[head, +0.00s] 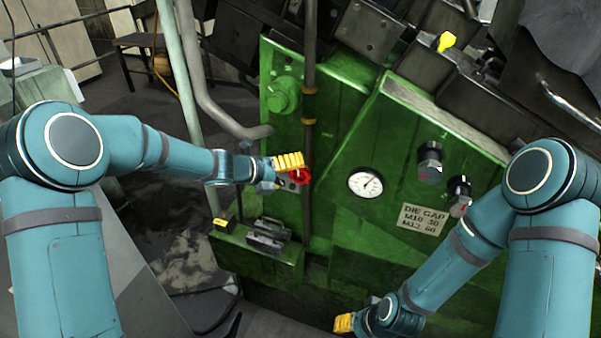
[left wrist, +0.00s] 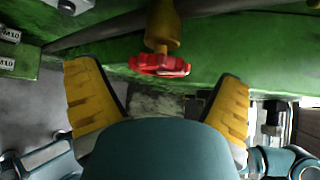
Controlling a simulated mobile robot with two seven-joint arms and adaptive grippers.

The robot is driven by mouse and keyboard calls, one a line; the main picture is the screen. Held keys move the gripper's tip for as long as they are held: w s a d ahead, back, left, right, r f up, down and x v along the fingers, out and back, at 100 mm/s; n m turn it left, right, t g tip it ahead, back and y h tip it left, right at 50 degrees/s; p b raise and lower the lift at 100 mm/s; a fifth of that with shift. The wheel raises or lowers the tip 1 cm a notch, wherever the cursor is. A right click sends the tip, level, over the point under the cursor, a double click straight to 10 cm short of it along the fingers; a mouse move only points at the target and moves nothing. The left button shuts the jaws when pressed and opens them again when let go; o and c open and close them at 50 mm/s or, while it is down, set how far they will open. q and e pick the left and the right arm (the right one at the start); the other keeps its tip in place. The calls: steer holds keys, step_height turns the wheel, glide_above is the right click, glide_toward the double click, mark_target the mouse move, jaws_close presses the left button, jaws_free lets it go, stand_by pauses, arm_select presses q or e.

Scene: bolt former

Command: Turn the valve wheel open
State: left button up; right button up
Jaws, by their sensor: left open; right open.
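The red valve wheel (head: 303,176) sits on a dark vertical pipe on the front of the green machine. In the left wrist view the red wheel (left wrist: 160,65) hangs on a brass-coloured valve body (left wrist: 163,28), ahead of my fingers and between them. My left gripper (head: 288,172) is open beside the wheel, its yellow fingers (left wrist: 165,100) spread to either side; I cannot tell whether they touch it.
The green machine (head: 345,135) carries a round gauge (head: 365,183), black knobs (head: 430,163) and a die gap label (head: 422,219). A green ledge (head: 285,262) with dark blocks (head: 267,235) stands below the wheel. A grey pipe (head: 205,90) runs left of the machine.

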mark_target(295, 173)
arm_select(q)
steer(key=shift+x, duration=1.8)
steer(key=c, duration=1.2)
